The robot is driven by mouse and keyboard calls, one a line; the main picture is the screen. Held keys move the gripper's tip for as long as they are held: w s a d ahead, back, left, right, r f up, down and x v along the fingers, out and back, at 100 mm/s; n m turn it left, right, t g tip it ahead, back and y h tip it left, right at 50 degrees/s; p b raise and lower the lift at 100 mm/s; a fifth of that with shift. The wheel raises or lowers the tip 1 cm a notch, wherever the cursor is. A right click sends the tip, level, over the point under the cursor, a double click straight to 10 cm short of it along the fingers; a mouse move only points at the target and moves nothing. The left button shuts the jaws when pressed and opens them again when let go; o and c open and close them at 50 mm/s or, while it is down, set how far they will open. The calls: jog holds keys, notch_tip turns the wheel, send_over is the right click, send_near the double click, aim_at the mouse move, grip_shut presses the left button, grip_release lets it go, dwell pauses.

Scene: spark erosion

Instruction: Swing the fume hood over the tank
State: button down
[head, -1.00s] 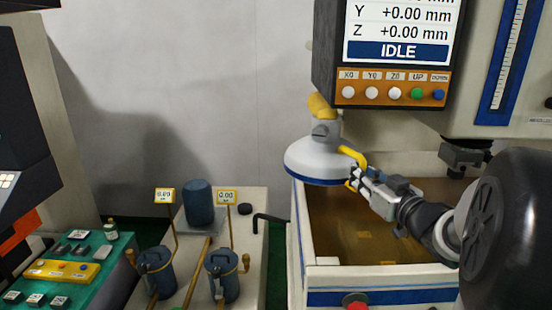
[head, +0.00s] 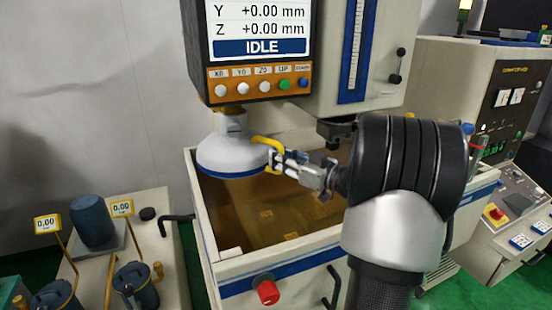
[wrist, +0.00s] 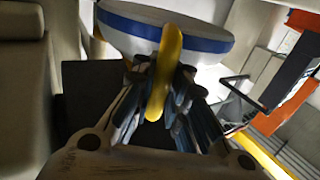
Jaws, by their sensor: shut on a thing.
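The fume hood (head: 228,160) is a white dome with a blue rim band, and it hangs below the control panel. In the head view it is over the left part of the tank (head: 228,215), an open box with brownish liquid inside. A yellow handle (head: 268,143) sticks out from the hood's right side. My gripper (head: 278,161) is shut on this handle. In the wrist view the yellow handle (wrist: 165,62) stands between my blue-grey fingers, with the hood (wrist: 140,32) just behind it.
The control panel (head: 255,85) with an IDLE screen hangs just above the hood. The machine head (head: 336,125) hangs right of the hood over the tank. A red knob (head: 266,291) is on the tank's front. A bench with blue canisters (head: 92,220) stands at the left.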

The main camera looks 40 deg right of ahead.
jog(key=c, duration=2.1)
grip_release()
jog(key=shift+s+f, duration=0.1)
jog(key=shift+s, duration=0.05)
jog(key=shift+o, duration=1.1)
jog(key=shift+s, duration=0.25)
jog(key=shift+w, duration=0.2)
jog(key=s+d, duration=0.1)
jog(key=s, duration=1.1)
jog(key=shift+d, duration=0.35)
